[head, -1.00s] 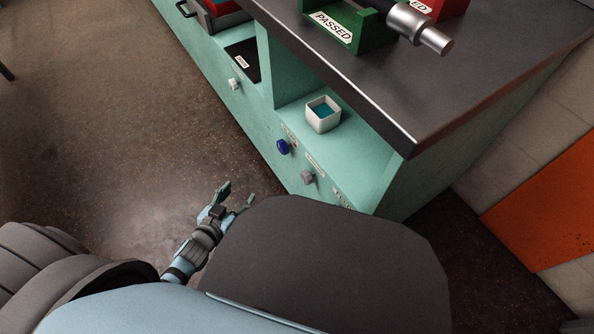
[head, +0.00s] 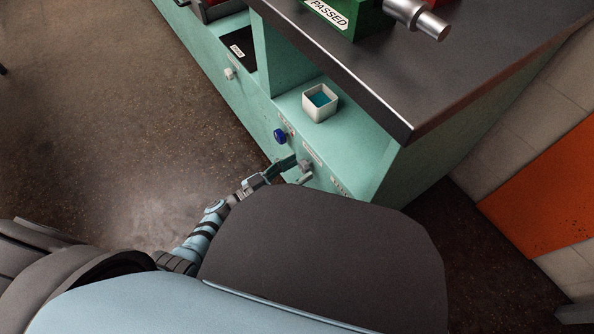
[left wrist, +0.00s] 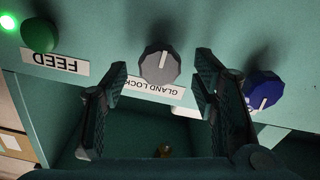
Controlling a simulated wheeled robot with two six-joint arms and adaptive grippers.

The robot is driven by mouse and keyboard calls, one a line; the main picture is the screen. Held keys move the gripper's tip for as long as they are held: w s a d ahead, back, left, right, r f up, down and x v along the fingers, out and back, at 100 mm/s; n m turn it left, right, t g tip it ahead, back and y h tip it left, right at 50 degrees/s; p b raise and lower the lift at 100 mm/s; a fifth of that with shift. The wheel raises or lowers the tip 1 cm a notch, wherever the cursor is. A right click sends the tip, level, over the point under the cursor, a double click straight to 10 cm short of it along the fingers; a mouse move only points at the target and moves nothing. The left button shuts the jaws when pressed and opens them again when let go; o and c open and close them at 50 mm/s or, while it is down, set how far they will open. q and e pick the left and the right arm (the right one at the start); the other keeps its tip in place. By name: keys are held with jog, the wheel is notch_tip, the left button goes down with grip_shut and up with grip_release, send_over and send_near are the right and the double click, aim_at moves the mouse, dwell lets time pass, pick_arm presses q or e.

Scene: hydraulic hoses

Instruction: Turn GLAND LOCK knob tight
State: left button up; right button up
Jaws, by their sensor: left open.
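The GLAND LOCK knob (left wrist: 160,63) is grey and faceted, with a white pointer line, above its upside-down label (left wrist: 154,89) in the left wrist view. In the head view the knob (head: 305,165) is on the green cabinet front, partly covered by my fingers. My left gripper (head: 292,169) is at the knob, reaching in from the left. In the left wrist view my left gripper (left wrist: 161,80) is open, one finger on each side of the knob, with gaps between fingers and knob. My right gripper is not in view.
A blue knob (left wrist: 264,88) is close beside the right finger in the left wrist view. A green FEED button (left wrist: 38,36) and lit green lamp (left wrist: 8,21) are at the left. A white container (head: 320,103) stands in the cabinet's recess, under the dark worktop (head: 470,75).

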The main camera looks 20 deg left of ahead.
pick_arm(q)
jog(key=shift+w+d, duration=0.1)
jog(key=shift+w, duration=0.05)
jog(key=c, duration=1.2)
jog(key=shift+o, duration=0.2)
